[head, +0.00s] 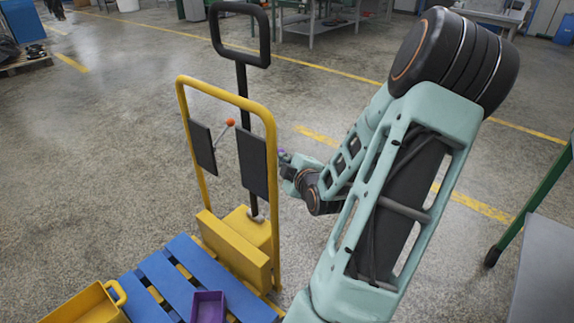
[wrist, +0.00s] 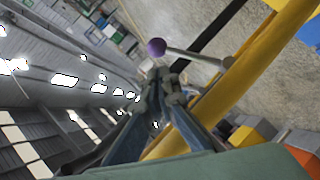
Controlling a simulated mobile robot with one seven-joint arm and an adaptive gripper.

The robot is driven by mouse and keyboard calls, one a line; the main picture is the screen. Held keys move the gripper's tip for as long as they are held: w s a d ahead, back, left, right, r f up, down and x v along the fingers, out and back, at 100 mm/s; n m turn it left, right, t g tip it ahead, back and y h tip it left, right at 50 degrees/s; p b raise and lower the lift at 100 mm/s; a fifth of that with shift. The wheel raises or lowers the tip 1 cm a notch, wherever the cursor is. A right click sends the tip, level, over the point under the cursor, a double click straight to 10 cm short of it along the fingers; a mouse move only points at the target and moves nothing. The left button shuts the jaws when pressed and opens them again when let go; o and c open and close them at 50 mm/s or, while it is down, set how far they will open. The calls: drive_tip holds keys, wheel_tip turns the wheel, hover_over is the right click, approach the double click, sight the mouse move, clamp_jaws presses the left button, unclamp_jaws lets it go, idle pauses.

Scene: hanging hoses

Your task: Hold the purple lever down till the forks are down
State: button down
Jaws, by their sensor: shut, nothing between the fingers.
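The purple lever shows in the wrist view as a purple ball (wrist: 156,47) on a thin grey rod fixed to the yellow frame (wrist: 262,65). In the head view, a small purple spot (head: 282,154) shows at the right of the yellow stacker frame (head: 272,160). My gripper (wrist: 164,80) is shut and empty. In the wrist view its fingertips appear just below the ball and rod; I cannot tell whether they touch. Yellow fork parts (head: 156,294) show between the slats of a blue pallet (head: 190,262); their height above the floor is unclear.
A second lever with an orange ball (head: 230,122) stands between two dark panels. A black handle (head: 265,35) rises above the frame. A yellow bin (head: 85,305) and a purple bin (head: 208,306) are on or near the pallet. A grey table (head: 545,270) stands right.

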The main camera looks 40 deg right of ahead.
drive_tip(key=b+x, duration=0.1)
drive_tip(key=x, duration=0.4)
idle(0.4)
drive_tip(key=shift+d+f+m+p, duration=0.15)
drive_tip(key=shift+d+m+p, duration=0.15)
drive_tip(key=shift+p, duration=0.25)
drive_tip(key=shift+d+f+y+p, duration=0.1)
drive_tip(key=shift+y+p, duration=0.2)
drive_tip(key=shift+p, duration=0.1)
wheel_tip(320, 180, down, 6)
drive_tip(key=d+m+g+y+p, duration=0.1)
drive_tip(key=d+m+y+p, duration=0.1)
drive_tip(key=p, duration=0.8)
drive_tip(key=shift+w+d+m+g+y+p, duration=0.15)
drive_tip(key=shift+d+m+g+y+p, duration=0.15)
drive_tip(key=shift+m+y, duration=0.5)
idle(1.8)
